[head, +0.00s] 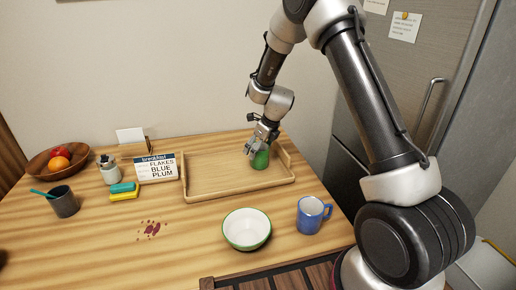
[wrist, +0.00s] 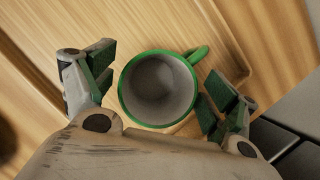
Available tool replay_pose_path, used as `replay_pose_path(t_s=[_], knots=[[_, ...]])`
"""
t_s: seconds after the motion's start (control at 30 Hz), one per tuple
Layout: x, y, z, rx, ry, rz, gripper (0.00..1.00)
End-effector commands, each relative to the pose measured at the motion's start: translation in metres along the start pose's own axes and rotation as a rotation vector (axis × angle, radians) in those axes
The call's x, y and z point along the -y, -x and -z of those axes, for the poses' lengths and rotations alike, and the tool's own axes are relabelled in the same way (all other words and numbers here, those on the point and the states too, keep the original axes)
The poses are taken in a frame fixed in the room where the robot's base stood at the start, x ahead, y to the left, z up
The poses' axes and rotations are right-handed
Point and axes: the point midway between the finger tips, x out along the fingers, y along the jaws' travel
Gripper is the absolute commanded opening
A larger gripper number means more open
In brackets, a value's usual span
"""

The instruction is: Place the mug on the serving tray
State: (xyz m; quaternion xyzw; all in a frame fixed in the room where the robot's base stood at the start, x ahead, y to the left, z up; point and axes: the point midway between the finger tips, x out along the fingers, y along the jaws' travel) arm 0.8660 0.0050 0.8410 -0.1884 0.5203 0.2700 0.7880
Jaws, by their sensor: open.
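A green mug (head: 261,159) with a pale inside stands upright on the right part of the wooden serving tray (head: 205,170). In the wrist view the mug (wrist: 158,88) looks empty, its handle pointing to the upper right. My gripper (head: 262,140) is just above the mug. In the wrist view my gripper (wrist: 160,92) is open, with one finger on each side of the mug and a gap visible at the left finger. I cannot tell whether the right finger touches it. A blue mug (head: 310,215) stands on the table, right of the bowl.
A green-rimmed white bowl (head: 247,229) stands in front of the tray. Further left are sponges (head: 124,191), a jar (head: 109,170), a dark cup (head: 63,202) and a fruit bowl (head: 58,162). Dark red spots (head: 150,229) mark the table.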

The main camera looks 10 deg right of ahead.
Motion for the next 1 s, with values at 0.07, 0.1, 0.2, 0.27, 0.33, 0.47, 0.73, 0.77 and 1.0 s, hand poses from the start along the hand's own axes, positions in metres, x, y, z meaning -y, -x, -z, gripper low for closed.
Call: replay_pose_path(t_s=[0.07,0.1,0.2,0.27,0.33,0.47,0.73,0.77,1.0], knots=[[0.0,0.001,-0.001,0.0,0.001,0.0,0.87],[0.0,0.003,-0.001,0.001,0.001,0.0,0.87],[0.0,0.015,-0.002,0.002,0.001,0.0,0.87],[0.001,0.026,-0.002,0.003,0.0,0.001,0.87],[0.001,0.042,-0.002,0.003,0.001,0.002,0.87],[0.001,0.073,-0.002,0.003,0.001,0.002,0.87],[0.0,0.115,-0.001,0.0,0.0,0.0,0.87],[0.0,0.118,-0.001,0.0,0.0,0.0,0.87],[-0.001,0.131,0.0,0.002,0.036,0.002,0.87]])
